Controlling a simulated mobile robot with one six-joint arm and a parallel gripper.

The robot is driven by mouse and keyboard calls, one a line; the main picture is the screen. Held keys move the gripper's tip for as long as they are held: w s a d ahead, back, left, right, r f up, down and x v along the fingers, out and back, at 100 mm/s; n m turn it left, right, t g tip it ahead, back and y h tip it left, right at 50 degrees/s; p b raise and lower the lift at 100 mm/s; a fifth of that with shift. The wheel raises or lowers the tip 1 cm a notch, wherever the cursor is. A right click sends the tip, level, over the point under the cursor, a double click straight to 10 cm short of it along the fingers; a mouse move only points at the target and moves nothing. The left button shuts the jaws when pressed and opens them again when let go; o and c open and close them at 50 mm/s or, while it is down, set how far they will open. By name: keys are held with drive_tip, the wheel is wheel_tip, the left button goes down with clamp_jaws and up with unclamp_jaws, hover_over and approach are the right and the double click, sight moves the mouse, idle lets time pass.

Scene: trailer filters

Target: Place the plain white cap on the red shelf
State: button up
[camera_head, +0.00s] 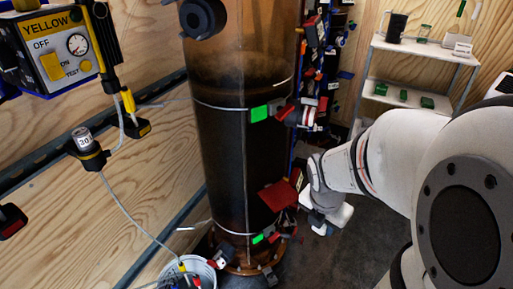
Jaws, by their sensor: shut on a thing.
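The red shelf (279,194) is a small flat plate on the right side of the tall brown cylinder, low down. My gripper (321,215) is at the end of my white arm, just right of and slightly below the red shelf. It is shut on a white piece (340,216), which I take to be the plain white cap. The wrist hides part of the jaws and the piece, so its full shape does not show. The piece appears apart from the shelf.
The brown cylinder (222,130) has metal bands and clamps with green tags (259,113). A white bucket (196,271) stands at its foot. A yellow-labelled gauge box (66,50) and cables hang at left. A white rack (415,75) stands at the back right.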

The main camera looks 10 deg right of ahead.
drive_tip(key=shift+a, duration=0.1)
drive_tip(key=p, duration=0.2)
drive_tip(key=w+p, duration=0.1)
drive_tip(key=p, duration=0.1)
drive_tip(key=shift+w+a+r, duration=0.2)
drive_tip(key=shift+a+r, duration=0.05)
drive_tip(key=shift+r, duration=0.15)
drive_tip(key=w+p, duration=0.1)
drive_tip(key=p, duration=0.2)
drive_tip(key=b, duration=0.3)
hover_over(272, 198)
drive_tip(key=f, duration=0.2)
drive_tip(key=shift+s+a+f, duration=0.15)
drive_tip(key=shift+s+f, duration=0.15)
drive_tip(key=shift+s, duration=0.05)
wheel_tip(272, 198, down, 5)
drive_tip(key=shift+r+b, duration=0.1)
drive_tip(key=shift+b, duration=1.15)
drive_tip(key=shift+w+f+b, duration=0.15)
drive_tip(key=shift+f+b, duration=0.15)
drive_tip(key=shift+f, duration=0.1)
drive_tip(key=shift+a+r, duration=0.1)
drive_tip(key=shift+r, duration=0.05)
